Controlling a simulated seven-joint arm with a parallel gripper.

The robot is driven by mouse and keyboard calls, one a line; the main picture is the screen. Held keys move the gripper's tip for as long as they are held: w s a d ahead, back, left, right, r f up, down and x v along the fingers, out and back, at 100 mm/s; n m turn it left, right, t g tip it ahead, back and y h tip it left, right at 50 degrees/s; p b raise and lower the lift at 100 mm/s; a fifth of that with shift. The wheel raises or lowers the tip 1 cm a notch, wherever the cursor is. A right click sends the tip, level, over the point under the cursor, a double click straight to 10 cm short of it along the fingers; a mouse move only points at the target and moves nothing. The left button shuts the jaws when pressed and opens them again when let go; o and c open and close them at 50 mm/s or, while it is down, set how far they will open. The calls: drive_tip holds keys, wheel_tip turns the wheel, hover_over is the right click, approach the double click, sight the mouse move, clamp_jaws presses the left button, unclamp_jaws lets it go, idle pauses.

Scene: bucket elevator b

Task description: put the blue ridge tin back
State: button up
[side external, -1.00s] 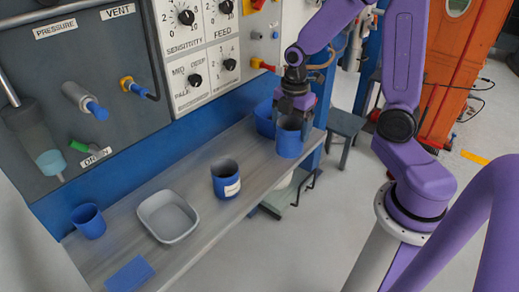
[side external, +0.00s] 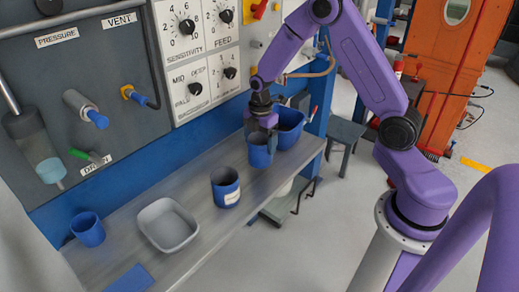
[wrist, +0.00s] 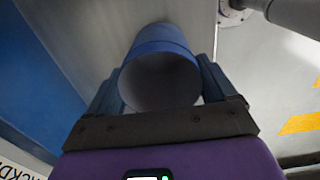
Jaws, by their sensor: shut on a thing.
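A plain blue tin (side external: 260,155) is held upright by my gripper (side external: 262,137) over the right part of the shelf, just left of a blue bin. In the wrist view, the two fingers of my gripper (wrist: 160,88) stand on either side of the tin (wrist: 160,42), and its open mouth faces the camera. I cannot tell whether its base touches the shelf. A second blue tin (side external: 226,190) with a white label stands mid-shelf. A smaller blue cup (side external: 88,230) stands at the left end.
The blue bin (side external: 291,127) stands at the shelf's right end. A grey tray (side external: 168,225) and a flat blue block (side external: 128,279) lie to the left. The control panel (side external: 205,55) rises behind the shelf. Bare shelf (side external: 247,192) shows between the labelled tin and the held tin.

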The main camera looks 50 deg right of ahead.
drive_tip(key=shift+w+f, duration=0.2)
drive_tip(key=shift+f, duration=1.6)
drive_tip(key=o, duration=1.3)
drive_tip(key=shift+f, duration=0.15)
wheel_tip(320, 180, up, 12)
drive_tip(key=s+a+r+m, duration=0.2)
drive_tip(key=s+a+r, duration=0.3)
drive_tip(key=s+a, duration=0.65)
drive_tip(key=s+m, duration=0.1)
drive_tip(key=s, duration=0.5)
drive_tip(key=s+r+m, duration=0.1)
drive_tip(key=s, duration=0.6)
drive_tip(key=s+m, duration=0.1)
drive_tip(key=s, duration=0.5)
drive_tip(key=shift+s+d+r, duration=0.2)
drive_tip(key=shift+r, duration=0.2)
